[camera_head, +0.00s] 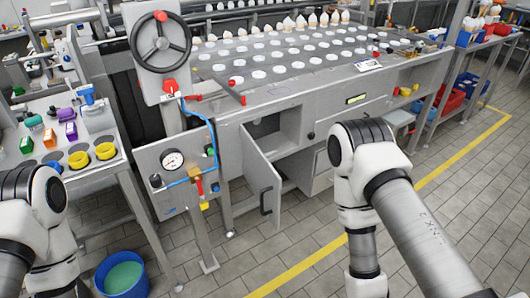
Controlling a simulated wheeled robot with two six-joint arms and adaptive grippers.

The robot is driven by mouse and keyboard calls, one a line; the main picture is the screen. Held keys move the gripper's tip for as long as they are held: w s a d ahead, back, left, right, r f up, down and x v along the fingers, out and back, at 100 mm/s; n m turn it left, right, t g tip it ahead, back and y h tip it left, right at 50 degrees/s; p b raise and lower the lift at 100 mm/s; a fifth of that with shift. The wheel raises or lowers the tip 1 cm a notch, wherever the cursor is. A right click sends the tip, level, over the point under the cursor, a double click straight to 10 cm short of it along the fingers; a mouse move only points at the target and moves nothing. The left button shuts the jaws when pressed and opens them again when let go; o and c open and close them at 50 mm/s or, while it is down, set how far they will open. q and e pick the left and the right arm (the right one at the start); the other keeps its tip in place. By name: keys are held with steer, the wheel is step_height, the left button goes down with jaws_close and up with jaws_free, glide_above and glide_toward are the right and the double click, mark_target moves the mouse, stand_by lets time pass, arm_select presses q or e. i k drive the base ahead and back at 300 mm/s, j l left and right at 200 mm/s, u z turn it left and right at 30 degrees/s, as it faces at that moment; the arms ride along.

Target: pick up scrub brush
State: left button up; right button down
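I cannot make out a scrub brush for certain in the head view. A small blue item (87,94) stands at the back of the left table, and it is too small to name. A few small brownish items lie at the right end of the grey machine top (300,85), also too small to tell. My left arm hangs at the lower left and my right arm at the lower right. Both run down out of the picture, so neither gripper is visible.
The left table (100,125) bears coloured blocks and yellow rings (105,151). A blue bucket (122,278) with green contents stands on the floor. A cabinet door (262,185) hangs open below the machine. A handwheel (160,44) rises at its left. Tiled floor is clear in front.

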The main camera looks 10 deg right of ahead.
mark_target(32, 124)
steer(key=j+z, duration=0.1)
steer(key=j, duration=0.35)
steer(key=k+j+z, duration=0.15)
steer(key=j, duration=0.3)
steer(key=j+z, duration=0.1)
steer(key=j, duration=0.4)
steer(key=k+j+z, duration=0.1)
steer(key=j, duration=0.35)
